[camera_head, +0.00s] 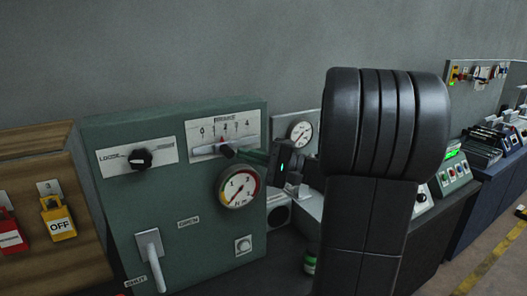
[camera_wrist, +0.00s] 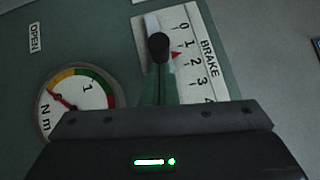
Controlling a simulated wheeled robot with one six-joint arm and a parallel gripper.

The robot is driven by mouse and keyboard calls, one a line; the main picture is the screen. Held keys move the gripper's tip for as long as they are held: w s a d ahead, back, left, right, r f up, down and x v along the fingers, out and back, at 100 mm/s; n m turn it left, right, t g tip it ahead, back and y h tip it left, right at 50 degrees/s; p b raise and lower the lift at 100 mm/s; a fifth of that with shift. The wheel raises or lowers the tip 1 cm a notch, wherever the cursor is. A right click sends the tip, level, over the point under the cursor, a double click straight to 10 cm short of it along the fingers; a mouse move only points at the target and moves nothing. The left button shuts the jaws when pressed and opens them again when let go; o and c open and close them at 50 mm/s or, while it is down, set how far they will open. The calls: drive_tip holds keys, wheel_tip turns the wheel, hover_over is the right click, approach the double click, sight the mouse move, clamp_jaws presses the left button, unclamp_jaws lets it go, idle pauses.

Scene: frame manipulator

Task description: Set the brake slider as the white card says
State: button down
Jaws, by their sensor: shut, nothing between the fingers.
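The brake slider's black round knob (camera_wrist: 158,46) sticks out of the white brake scale plate (camera_head: 196,128) on a green panel box (camera_head: 165,205). The knob also shows in the head view (camera_head: 227,151). The scale runs from 0 to 4, and the red pointer (camera_wrist: 176,55) is between 1 and 2. My gripper (camera_head: 246,155) is shut and empty, with its tips close to the knob. In the wrist view my gripper (camera_wrist: 156,92) is just below the knob; I cannot tell whether it touches. I cannot pick out a white card with a readable setting.
A round gauge (camera_head: 238,186) is close below the slider. A rotary switch (camera_head: 140,159) and a lever handle (camera_head: 151,258) are on the same panel. Red and yellow OFF tags (camera_head: 58,218) hang on a wooden board at left. Other equipment stands at right.

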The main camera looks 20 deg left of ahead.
drive_tip(key=shift+s+a, duration=0.15)
drive_tip(key=shift+a, duration=0.05)
drive_tip(key=shift+s, duration=0.1)
drive_tip(key=shift+s+a+b, duration=0.5)
drive_tip(key=shift+b, duration=0.15)
